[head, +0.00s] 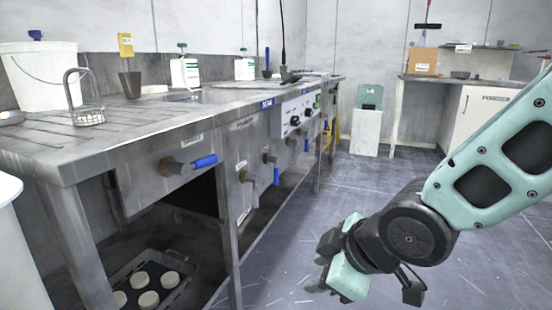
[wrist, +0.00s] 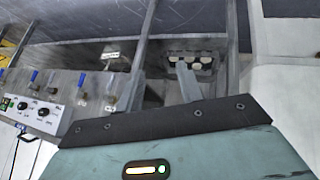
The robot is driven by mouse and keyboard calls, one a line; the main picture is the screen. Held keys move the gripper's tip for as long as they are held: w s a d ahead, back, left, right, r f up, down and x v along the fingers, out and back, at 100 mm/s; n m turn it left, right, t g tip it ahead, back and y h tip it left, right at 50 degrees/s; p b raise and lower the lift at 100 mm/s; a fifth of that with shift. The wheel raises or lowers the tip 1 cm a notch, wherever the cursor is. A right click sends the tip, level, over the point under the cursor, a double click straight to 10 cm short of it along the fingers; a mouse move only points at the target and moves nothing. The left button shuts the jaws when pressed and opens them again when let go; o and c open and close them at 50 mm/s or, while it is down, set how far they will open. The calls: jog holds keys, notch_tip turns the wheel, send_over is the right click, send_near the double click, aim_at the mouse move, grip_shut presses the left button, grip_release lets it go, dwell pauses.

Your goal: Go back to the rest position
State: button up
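My gripper (head: 322,268) is in the head view at the lower middle right, above the open floor and to the right of the steel bench. It points left and down, apart from the bench. Dark parts show at its end, but the view is too coarse to tell how far apart the fingers are. I see nothing held in it. The wrist view shows a teal and black part of my own arm filling the bottom, with the bench front and its blue-handled valves beyond.
The steel bench (head: 150,130) runs along the left, with a white bucket (head: 40,75), wire basket (head: 85,105) and bottles on top. A tray (head: 180,290) of pale discs sits below it. A white bin (head: 366,130) stands at the back. The floor (head: 340,195) between is clear.

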jog(key=s+d+m+g+h, duration=0.2)
jog(key=s+d+m+g, duration=0.1)
jog(key=s, duration=0.4)
jog(key=s+d+m+g+h, duration=0.2)
jog(key=s+d+m, duration=0.15)
jog(key=s, duration=0.45)
notch_tip(320, 180, up, 38)
jog(key=p, duration=3.8)
jog(key=shift+s+d+f+g, duration=0.15)
jog(key=shift+s+f+g, duration=0.1)
jog(key=shift+s+g, duration=0.1)
